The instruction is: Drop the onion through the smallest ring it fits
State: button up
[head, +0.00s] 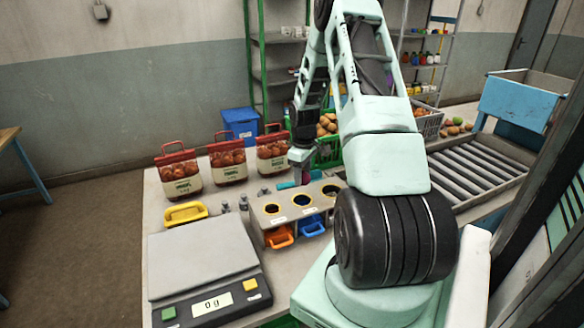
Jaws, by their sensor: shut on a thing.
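A grey sizing stand (285,217) on the table has three round ring holes, growing from left to right: the left ring (271,208), the middle ring (302,199) and the right ring (330,190). My gripper (301,174) points down behind the stand's back edge, near the middle and right rings. It is small in the picture and shut on the onion, of which only a little pinkish colour shows between the fingers. An orange bin (279,238) and a blue bin (312,226) sit under the stand's front.
Red-topped sacks (225,163) line the back. A green crate (328,152) of produce stands behind my arm. A roller conveyor (470,165) runs at right.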

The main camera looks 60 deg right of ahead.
jog(key=shift+f+b, duration=2.4)
jog(key=shift+f, duration=0.95)
jog(key=o, duration=1.2)
jog(key=shift+c, duration=0.2)
notch_tip(320, 180, up, 18)
jog(key=b, duration=0.4)
jog(key=shift+f+b, duration=0.25)
jog(key=shift+b, duration=0.15)
